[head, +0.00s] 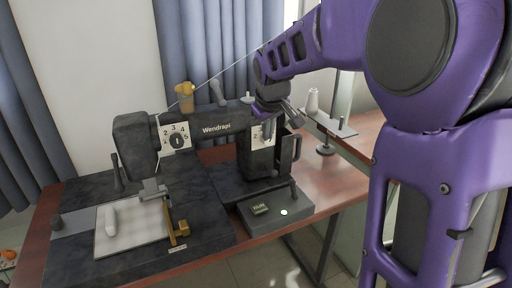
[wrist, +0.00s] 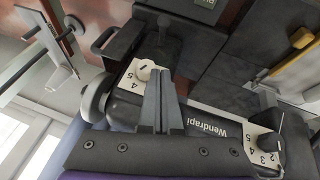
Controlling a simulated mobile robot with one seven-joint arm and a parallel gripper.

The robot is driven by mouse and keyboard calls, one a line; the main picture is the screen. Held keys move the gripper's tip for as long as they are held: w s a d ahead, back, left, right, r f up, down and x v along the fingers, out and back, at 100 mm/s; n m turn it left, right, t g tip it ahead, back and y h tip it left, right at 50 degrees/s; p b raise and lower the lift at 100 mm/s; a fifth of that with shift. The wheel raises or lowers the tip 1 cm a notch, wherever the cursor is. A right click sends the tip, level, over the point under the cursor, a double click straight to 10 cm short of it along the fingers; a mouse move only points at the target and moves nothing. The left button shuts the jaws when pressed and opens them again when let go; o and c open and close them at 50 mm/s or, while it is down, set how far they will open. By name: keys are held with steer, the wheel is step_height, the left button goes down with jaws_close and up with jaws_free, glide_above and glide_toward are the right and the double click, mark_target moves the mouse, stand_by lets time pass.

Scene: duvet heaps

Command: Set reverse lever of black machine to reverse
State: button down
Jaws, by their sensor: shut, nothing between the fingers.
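The black machine (head: 215,128), marked "Wendrapi", stands on the table and also shows in the wrist view (wrist: 200,118). A black loop-shaped handle (head: 296,147) juts from the pillar's right side. I cannot tell which of these is the reverse lever. My gripper (wrist: 162,75) is shut and empty, its fingertips beside the white dial knob (wrist: 143,70) on the pillar.
The control box (head: 266,224) has a small display and a lit button. A white cloth (head: 130,232) lies under the needle end, beside a brass guide (head: 176,230). A spool stand (head: 326,148) is to the right. A yellow spool (head: 185,100) sits on top.

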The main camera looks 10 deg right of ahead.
steer(key=b, duration=0.2)
glide_above(271, 169)
steer(key=a, duration=0.2)
step_height(271, 169, down, 9)
steer(key=shift+s+d+f, duration=0.35)
steer(key=shift+d+f, duration=0.1)
steer(key=shift+f, duration=0.35)
steer(key=shift+s+d+f, duration=0.3)
steer(key=shift+d+f, duration=0.1)
steer(key=shift+f, duration=0.35)
steer(key=shift+s+d+f, duration=0.1)
steer(key=shift+s+d, duration=0.05)
